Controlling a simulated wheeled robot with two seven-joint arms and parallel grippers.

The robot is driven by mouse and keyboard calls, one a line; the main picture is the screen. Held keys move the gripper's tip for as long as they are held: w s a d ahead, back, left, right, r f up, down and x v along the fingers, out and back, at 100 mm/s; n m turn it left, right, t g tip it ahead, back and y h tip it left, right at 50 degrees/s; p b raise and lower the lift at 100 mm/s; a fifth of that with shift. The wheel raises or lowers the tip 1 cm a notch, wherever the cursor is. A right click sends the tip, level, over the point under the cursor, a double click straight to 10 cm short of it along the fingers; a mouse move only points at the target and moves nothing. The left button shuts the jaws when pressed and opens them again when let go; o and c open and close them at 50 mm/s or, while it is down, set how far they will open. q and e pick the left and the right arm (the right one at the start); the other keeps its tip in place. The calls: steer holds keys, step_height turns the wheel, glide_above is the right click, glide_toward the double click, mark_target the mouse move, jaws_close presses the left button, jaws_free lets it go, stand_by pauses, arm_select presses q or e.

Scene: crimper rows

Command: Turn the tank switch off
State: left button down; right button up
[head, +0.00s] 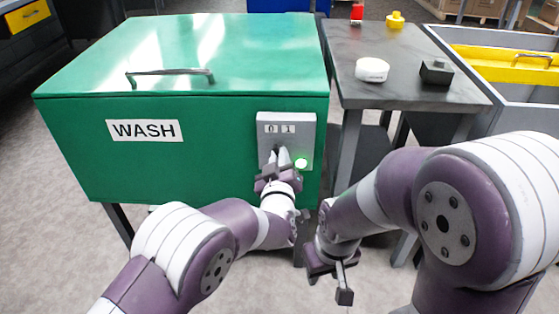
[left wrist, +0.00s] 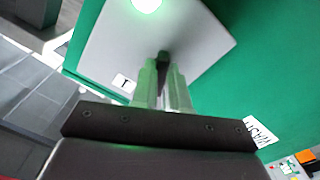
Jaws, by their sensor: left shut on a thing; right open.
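The green wash tank (head: 225,150) stands at left with its lid down and a "WASH" label on its front. A grey switch panel (head: 306,130) is on the tank's front right; it also shows in the left wrist view (left wrist: 200,30). It carries "0" and "1" marks on top and a lit green lamp (head: 301,163). My left gripper (head: 279,156) is at the panel, shut on the dark switch handle (left wrist: 163,58), which is mostly hidden between the fingers. Its exact angle is hard to tell. My right gripper (head: 338,272) is open and empty, low in front of the side table.
A dark side table (head: 400,45) at right holds a white round container (head: 371,69), a black block (head: 436,72), a red item (head: 356,13) and a yellow item (head: 395,19). A grey bin with a yellow tray (head: 510,62) stands further right. Floor at left is clear.

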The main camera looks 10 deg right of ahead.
arm_select(q)
steer(key=shift+f+n, duration=0.1)
steer(key=shift+n, duration=0.2)
stand_by(0.4)
steer(key=c, duration=1.1)
jaws_free()
steer(key=shift+c, duration=0.2)
